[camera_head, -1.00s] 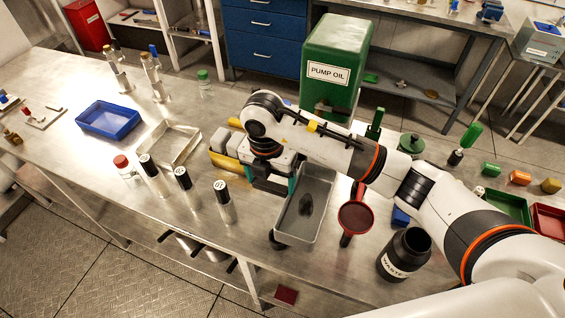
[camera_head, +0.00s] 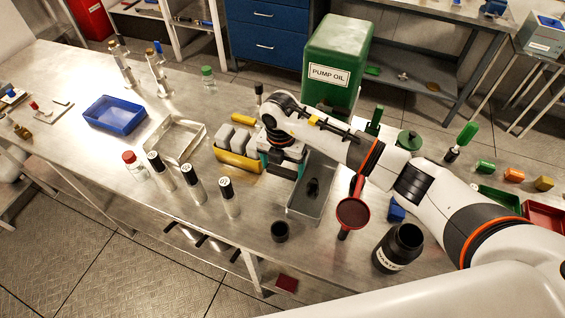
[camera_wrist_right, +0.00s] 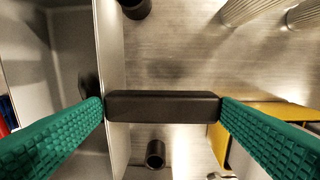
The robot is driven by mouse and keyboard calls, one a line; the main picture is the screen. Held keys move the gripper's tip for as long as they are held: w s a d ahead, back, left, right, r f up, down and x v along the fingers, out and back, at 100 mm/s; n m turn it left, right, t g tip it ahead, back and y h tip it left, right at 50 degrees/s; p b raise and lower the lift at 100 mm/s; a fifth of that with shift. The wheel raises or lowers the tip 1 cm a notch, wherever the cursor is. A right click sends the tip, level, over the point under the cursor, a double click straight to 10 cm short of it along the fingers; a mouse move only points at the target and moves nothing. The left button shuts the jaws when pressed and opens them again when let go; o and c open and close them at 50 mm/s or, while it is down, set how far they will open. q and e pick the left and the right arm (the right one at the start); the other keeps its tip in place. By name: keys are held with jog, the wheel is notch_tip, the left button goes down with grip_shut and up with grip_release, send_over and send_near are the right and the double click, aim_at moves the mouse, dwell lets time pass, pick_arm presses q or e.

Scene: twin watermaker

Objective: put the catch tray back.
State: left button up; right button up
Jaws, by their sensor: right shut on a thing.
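The catch tray is a grey open tray (camera_head: 308,203) in the middle right of the head view, with a dark lump (camera_head: 312,188) inside. My right gripper (camera_head: 281,166) is at its left side, fingers pointing down. In the right wrist view the green fingers of my right gripper (camera_wrist_right: 163,106) are shut on the tray's black bar handle (camera_wrist_right: 163,106), beside the grey tray wall (camera_wrist_right: 109,60). My right arm hides the tray's far end. I cannot tell whether the tray touches the bench. My left gripper is not in view.
A black cup (camera_head: 280,231) stands just in front of the tray. A red funnel (camera_head: 352,213) and black waste bottle (camera_head: 398,248) are to its right. A yellow holder with grey blocks (camera_head: 238,160) is to its left. The green pump oil can (camera_head: 337,60) stands behind.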

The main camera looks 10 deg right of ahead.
jog(key=shift+f+b, duration=0.5)
jog(key=shift+f, duration=0.1)
jog(key=o, duration=1.3)
jog(key=shift+r, duration=0.1)
jog(key=shift+r+p, duration=0.25)
jog(key=shift+p, duration=0.1)
jog(key=shift+r+p, duration=0.5)
jog(key=shift+r, duration=0.15)
jog(key=shift+w+r+b, duration=0.1)
jog(key=shift+r+b, duration=0.2)
jog(key=shift+b, duration=0.5)
notch_tip(320, 180, up, 11)
jog(key=b, duration=0.3)
jog(key=shift+a+f+b, duration=0.15)
jog(key=shift+a+b, duration=0.05)
jog(key=shift+b, duration=0.1)
